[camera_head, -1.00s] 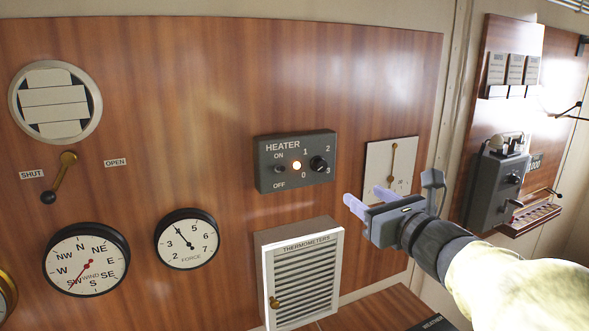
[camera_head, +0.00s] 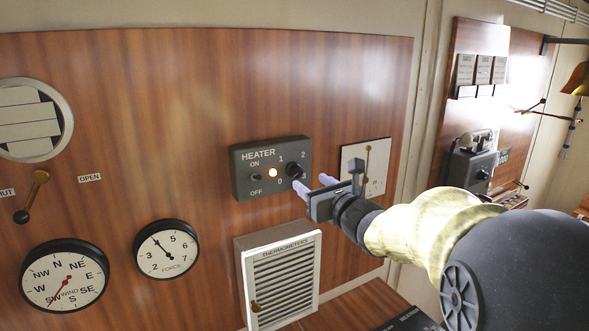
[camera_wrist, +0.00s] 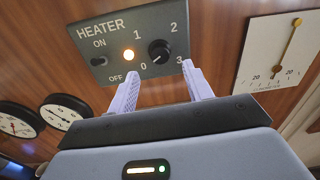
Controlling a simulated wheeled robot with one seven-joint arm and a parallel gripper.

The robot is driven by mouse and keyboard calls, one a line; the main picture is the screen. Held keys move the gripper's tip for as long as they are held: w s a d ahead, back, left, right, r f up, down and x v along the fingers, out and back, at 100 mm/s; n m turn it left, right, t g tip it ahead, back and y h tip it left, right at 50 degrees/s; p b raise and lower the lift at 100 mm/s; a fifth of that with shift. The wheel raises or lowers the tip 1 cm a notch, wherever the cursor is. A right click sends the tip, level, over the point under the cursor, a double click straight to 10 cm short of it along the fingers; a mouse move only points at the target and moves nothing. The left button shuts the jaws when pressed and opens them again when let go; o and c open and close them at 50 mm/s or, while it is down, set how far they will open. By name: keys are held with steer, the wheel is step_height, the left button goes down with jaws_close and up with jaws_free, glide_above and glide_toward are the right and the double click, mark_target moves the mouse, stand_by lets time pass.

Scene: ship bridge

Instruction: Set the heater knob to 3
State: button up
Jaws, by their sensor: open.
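The heater panel (camera_head: 270,168) is a dark grey box on the wooden wall, marked HEATER, with ON and OFF labels, a toggle switch and a lit orange lamp. Its black round knob (camera_head: 293,170) sits among the numbers 0, 1, 2 and 3; it also shows in the wrist view (camera_wrist: 159,51). The white pointer mark on the knob seems to point down-left, toward 0. My gripper (camera_head: 315,186) is open and empty, its pale fingers just right of and below the knob. In the wrist view the fingers (camera_wrist: 163,90) stand below the knob, apart from it.
A white louvred thermometers cabinet (camera_head: 284,280) hangs below the heater panel. Round wind (camera_head: 66,285) and force (camera_head: 166,250) dials are at the left. The wall above the heater is clear.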

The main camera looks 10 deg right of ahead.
mark_target(298, 173)
steer(key=p+x, duration=0.2)
steer(key=x, duration=0.4)
steer(key=shift+w+a+f, duration=0.1)
steer(key=shift+w, duration=0.25)
steer(key=c, duration=1)
